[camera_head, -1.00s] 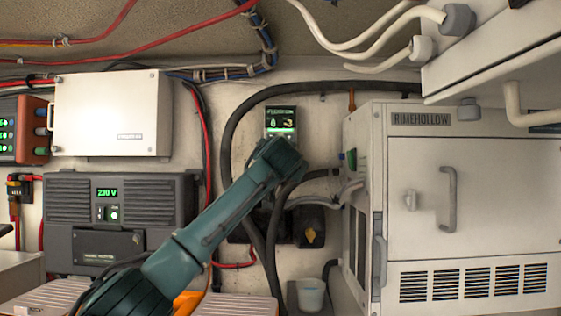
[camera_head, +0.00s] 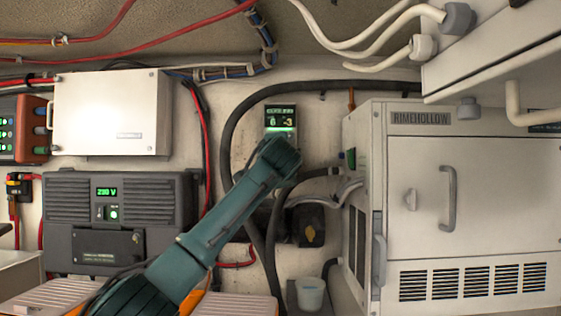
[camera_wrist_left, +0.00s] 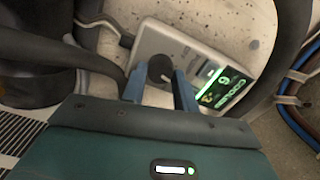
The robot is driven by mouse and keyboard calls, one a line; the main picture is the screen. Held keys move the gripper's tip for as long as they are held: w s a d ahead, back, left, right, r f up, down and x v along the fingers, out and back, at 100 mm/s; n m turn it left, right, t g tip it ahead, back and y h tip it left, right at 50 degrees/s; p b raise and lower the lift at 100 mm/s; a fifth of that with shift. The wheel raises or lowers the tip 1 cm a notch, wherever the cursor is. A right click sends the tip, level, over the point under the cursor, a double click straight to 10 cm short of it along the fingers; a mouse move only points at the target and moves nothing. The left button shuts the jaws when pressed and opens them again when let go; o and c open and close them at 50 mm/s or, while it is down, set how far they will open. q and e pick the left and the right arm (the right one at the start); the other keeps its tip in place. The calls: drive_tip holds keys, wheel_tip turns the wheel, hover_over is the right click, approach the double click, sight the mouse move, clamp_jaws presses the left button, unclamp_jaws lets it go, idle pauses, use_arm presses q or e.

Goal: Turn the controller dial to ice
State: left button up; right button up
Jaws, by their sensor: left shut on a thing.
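The controller (camera_head: 281,119) is a small pale box on the back wall with a lit green display. In the left wrist view the controller (camera_wrist_left: 185,48) shows tilted, with its display (camera_wrist_left: 222,88) at the right and a round dark dial (camera_wrist_left: 160,68) on its face. My left gripper (camera_wrist_left: 160,84) has its two blue fingers on either side of the dial and is shut on it. In the head view my left arm covers the dial and the fingers. The marks around the dial cannot be read. My right gripper is not in view.
A white cabinet marked RIMEHOLLOW (camera_head: 420,180) stands to the right. A thick black hose (camera_head: 232,125) arches around the controller. A dark grey unit (camera_head: 120,215) and a white box (camera_head: 110,112) are on the left. A small white cup (camera_head: 310,294) stands below.

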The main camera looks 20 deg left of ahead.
use_arm(q)
drive_tip(key=shift+m, duration=0.6)
drive_tip(key=o, duration=1)
drive_tip(key=shift+s+d, duration=0.1)
drive_tip(key=shift+s, duration=0.05)
drive_tip(key=b+v, duration=0.6)
drive_tip(key=v, duration=0.7)
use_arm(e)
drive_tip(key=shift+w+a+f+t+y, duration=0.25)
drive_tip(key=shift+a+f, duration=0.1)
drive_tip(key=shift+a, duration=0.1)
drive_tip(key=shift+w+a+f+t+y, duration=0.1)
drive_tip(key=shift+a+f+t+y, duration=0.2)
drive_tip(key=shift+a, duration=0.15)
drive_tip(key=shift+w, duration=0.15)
